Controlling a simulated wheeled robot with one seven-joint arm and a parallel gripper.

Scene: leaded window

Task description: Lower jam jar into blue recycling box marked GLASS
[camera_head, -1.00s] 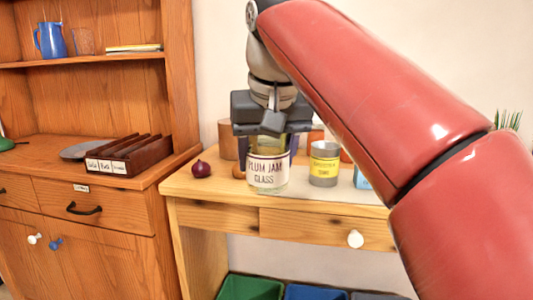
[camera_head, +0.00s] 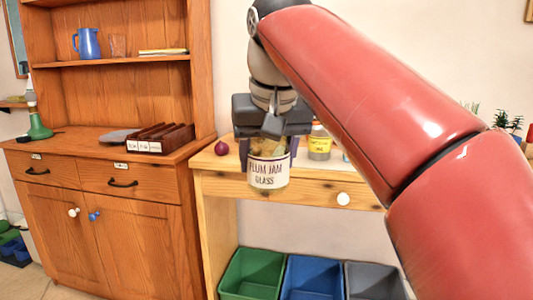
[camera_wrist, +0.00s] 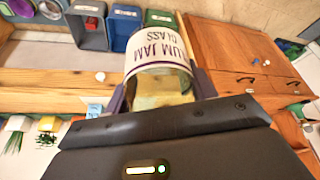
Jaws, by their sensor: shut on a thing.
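The jam jar (camera_head: 268,171) is clear glass with a white label reading PLUM JAM GLASS. My gripper (camera_head: 270,150) is shut on it from above and holds it upright in front of the wooden side table. In the wrist view the jar (camera_wrist: 160,62) sits between my fingers. The blue box (camera_head: 312,278) stands on the floor under the table, between a green box and a grey box. The jar is well above the boxes, over their left part in the picture. The wrist view shows the blue box (camera_wrist: 124,22) beyond the jar; I cannot read its marking.
The green box (camera_head: 251,272) and grey box (camera_head: 374,281) flank the blue one. The side table (camera_head: 230,185) has a drawer with a white knob (camera_head: 343,199). A wooden dresser (camera_head: 150,205) is at left.

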